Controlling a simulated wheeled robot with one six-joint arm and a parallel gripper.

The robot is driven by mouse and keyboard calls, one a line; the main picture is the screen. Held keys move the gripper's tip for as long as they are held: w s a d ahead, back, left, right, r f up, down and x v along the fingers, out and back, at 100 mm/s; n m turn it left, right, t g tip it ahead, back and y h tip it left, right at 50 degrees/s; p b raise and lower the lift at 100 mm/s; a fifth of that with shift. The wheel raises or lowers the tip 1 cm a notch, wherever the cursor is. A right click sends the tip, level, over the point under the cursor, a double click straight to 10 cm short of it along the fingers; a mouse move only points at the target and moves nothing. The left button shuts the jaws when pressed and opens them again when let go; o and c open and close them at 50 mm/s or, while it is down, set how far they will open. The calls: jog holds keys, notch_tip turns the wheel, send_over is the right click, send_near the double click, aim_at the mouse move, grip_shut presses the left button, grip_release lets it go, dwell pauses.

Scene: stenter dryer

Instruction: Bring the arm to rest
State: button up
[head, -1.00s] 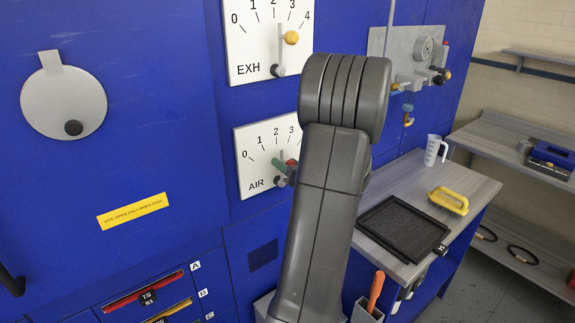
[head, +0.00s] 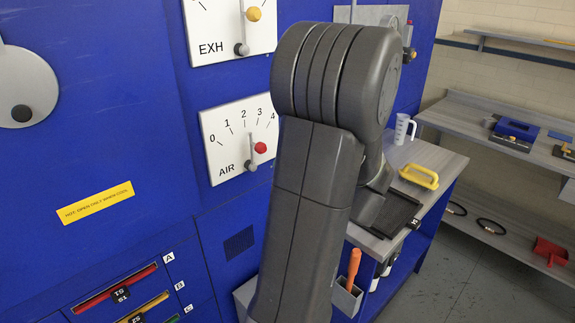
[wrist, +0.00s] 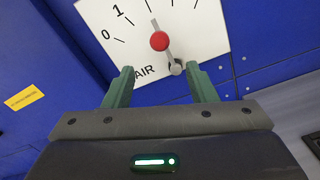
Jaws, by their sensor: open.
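My gripper (wrist: 160,88) shows in the wrist view with its two green fingers apart and nothing between them. Beyond the fingers is the white AIR dial plate (wrist: 150,35) with a red-knobbed lever (wrist: 159,41). The fingers look apart from the lever, which shows in the gap between and beyond them. In the head view my dark grey arm rises in the middle, and my gripper is hidden behind it. The AIR dial (head: 238,137) stands left of the arm, its red knob (head: 260,147) pointing towards the higher numbers.
The EXH dial (head: 228,28) is above. A side bench holds a black tray (head: 400,212), a yellow-handled tool (head: 419,176) and a white jug (head: 403,129). An orange handle (head: 353,268) stands in a holder close to my arm. Open floor lies at the right.

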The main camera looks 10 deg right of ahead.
aim_at(256, 147)
jog(key=p+x, duration=0.2)
jog(key=x, duration=1.2)
jog(key=shift+p, duration=0.4)
jog(key=shift+a+f+b, duration=0.15)
jog(key=shift+f+b, duration=0.05)
jog(key=shift+b, duration=0.15)
jog(key=shift+s+r+n, duration=0.15)
jog(key=shift+s+n, duration=0.1)
jog(key=shift+n, duration=0.05)
jog(key=shift+w, duration=0.1)
